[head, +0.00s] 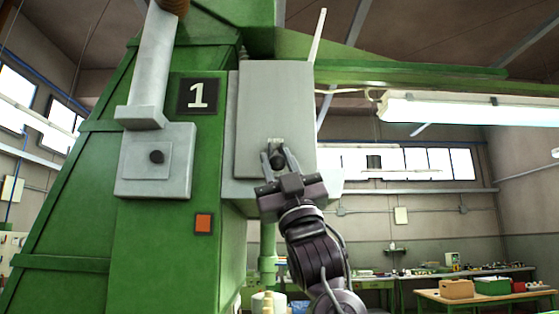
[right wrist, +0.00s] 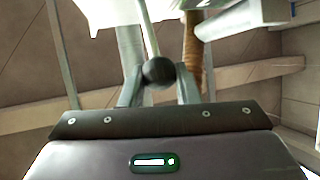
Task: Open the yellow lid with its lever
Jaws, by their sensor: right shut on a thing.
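A dark round knob (head: 277,146) shows in front of a plain grey panel (head: 275,95) on the green machine. My right gripper (head: 278,158) reaches up from below with its two grey fingers closed around the knob. In the right wrist view the same dark ball (right wrist: 158,72) sits between the two fingers, and a pale rod (right wrist: 149,28) runs up from it. I cannot tell how the rod joins the panel. I see no clearly yellow lid in either view. My left gripper is not in view.
The green machine (head: 150,240) fills the left, with a number 1 plate (head: 199,95), a grey box (head: 155,160) and an orange square (head: 203,223). A lit tube lamp (head: 470,109) hangs at right. Workbenches (head: 485,297) stand far back at lower right.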

